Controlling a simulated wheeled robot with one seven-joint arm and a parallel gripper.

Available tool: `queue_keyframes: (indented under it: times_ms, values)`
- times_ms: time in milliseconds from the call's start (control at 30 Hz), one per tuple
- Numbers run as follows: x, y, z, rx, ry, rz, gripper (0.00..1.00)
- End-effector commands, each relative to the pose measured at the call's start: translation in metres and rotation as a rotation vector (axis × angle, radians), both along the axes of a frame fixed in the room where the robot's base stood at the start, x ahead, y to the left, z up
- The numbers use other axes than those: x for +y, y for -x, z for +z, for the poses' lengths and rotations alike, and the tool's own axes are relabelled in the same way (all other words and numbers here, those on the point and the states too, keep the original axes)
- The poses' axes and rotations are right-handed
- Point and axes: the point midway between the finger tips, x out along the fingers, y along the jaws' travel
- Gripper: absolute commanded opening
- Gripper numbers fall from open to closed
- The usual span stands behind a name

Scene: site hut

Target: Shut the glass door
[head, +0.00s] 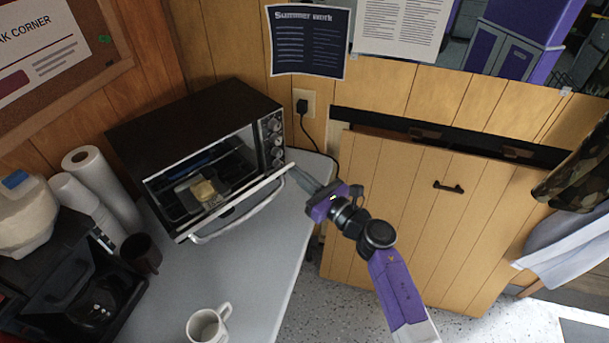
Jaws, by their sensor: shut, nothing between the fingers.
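A black toaster oven (195,120) stands on the grey table against the wood-panelled wall. Its glass door (236,202) hangs open and tilted, with a pale rim and a curved handle (240,218) along its outer side. Inside the oven, a yellowish piece of food (203,191) sits on a small tray. My gripper (293,171) is shut and empty, with its tips at the right end of the door's rim. I cannot tell whether the tips touch the door.
A white mug (208,325) stands at the front of the grey table (250,262). A dark mug (141,254), paper rolls (104,188) and a coffee maker (90,290) crowd the left side. A wooden cabinet (400,210) stands to the right. The table in front of the oven is clear.

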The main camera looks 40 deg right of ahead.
Motion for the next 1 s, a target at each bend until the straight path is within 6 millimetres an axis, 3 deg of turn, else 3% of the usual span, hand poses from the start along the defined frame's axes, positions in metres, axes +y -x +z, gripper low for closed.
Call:
queue_keyframes:
  times_ms: [33,433,700,1000]
  values:
    - [0.001,-0.005,0.012,-0.001,0.000,0.001,0.00]
    - [0.008,-0.066,0.057,-0.004,0.003,0.001,0.00]
    - [0.012,-0.103,0.071,-0.003,0.001,0.000,0.00]
    - [0.015,-0.123,0.077,-0.001,0.001,0.001,0.00]
